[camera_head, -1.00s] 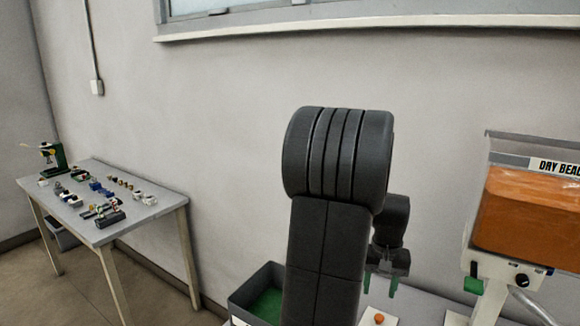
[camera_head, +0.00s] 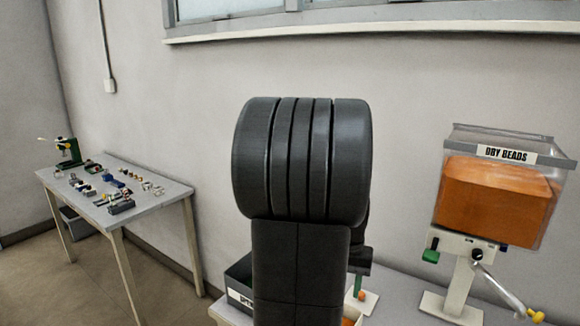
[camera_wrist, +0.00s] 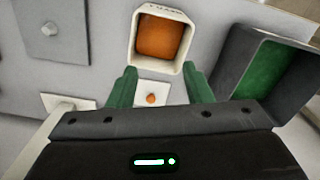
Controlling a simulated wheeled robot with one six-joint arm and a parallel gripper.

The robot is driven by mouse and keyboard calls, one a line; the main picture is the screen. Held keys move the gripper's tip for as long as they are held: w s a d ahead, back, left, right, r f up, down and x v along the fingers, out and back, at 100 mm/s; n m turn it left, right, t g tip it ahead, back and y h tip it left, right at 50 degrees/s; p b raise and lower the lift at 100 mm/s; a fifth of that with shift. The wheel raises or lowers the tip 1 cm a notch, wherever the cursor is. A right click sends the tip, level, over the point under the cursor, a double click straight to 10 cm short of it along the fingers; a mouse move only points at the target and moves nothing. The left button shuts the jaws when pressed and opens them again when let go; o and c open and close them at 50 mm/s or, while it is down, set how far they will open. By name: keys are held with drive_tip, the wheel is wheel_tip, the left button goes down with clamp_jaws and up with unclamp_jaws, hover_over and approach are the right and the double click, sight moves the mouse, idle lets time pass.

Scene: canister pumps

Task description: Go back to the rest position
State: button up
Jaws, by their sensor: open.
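My gripper (camera_wrist: 163,90) shows in the wrist view with its two green fingers apart and nothing between them. In the head view my arm hides most of it; a green finger (camera_head: 357,286) shows low beside the arm. Beyond the fingers in the wrist view are a small orange piece (camera_wrist: 151,99) on a white plate and a white container (camera_wrist: 136,52) with orange contents. The orange piece also shows in the head view (camera_head: 362,295), low beside my arm.
A clear hopper labelled DRY BEADS (camera_head: 495,195) stands on a white stand at right. A dark bin with a green inside (camera_wrist: 262,75) lies right of the fingers. A table (camera_head: 150,205) with several small parts stands at far left. A wall with a window is behind.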

drive_tip(key=f, duration=0.5)
drive_tip(key=shift+s, duration=0.2)
drive_tip(key=shift+w+r, duration=0.2)
drive_tip(key=shift+r, duration=0.05)
drive_tip(key=shift+s+r, duration=0.1)
drive_tip(key=shift+r, duration=0.8)
drive_tip(key=shift+a, duration=0.1)
